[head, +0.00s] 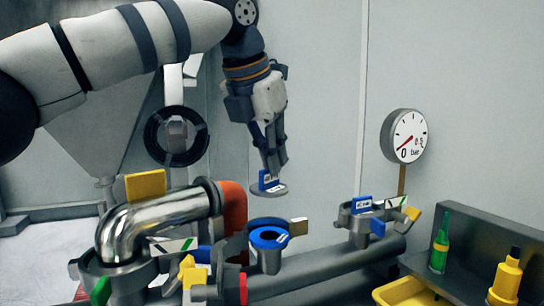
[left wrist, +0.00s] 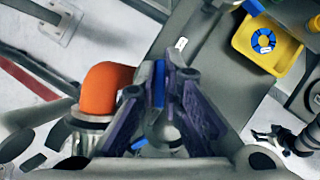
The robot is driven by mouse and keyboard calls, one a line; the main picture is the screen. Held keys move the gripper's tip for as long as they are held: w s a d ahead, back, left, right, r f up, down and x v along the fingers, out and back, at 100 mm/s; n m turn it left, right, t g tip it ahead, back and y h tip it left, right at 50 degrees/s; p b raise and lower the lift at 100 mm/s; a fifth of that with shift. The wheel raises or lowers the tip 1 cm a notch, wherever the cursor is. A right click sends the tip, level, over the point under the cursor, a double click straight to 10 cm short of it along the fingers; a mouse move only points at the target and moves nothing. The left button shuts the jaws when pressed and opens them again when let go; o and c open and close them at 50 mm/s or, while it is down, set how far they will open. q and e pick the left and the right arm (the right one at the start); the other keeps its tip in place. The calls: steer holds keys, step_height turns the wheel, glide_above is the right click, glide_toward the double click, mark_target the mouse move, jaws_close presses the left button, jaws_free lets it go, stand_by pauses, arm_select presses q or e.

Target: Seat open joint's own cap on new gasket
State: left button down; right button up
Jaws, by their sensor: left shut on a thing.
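My left gripper (head: 271,168) is shut on the blue tab of a grey disc-shaped cap (head: 270,189) and holds it in the air. The tab carries a white label. In the left wrist view, the blue tab (left wrist: 158,85) shows between the fingers (left wrist: 164,98). Below the cap in the head view stands an open joint (head: 268,262) with a blue ring gasket (head: 269,237) on its top. The cap is above the gasket and clearly apart from it. My right gripper is not in view.
A shiny elbow pipe (head: 150,222) and an orange pipe section (head: 235,215) stand left of the open joint. Another blue-tabbed joint (head: 362,220) is to the right. A gauge (head: 404,136), bottles (head: 440,250) and a yellow tray (left wrist: 240,40) holding a blue ring (left wrist: 263,40) lie farther right.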

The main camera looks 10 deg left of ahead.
mark_target(270, 188)
arm_select(q)
steer(key=shift+s, duration=0.25)
steer(key=shift+w+f, duration=0.1)
steer(key=shift+f, duration=2.8)
steer(key=shift+f+h, duration=0.3)
steer(key=shift+f, duration=0.9)
steer(key=c, duration=1.7)
jaws_free()
steer(key=shift+o, duration=0.2)
steer(key=shift+r, duration=0.1)
steer(key=v, duration=1.2)
steer(key=shift+w, duration=0.1)
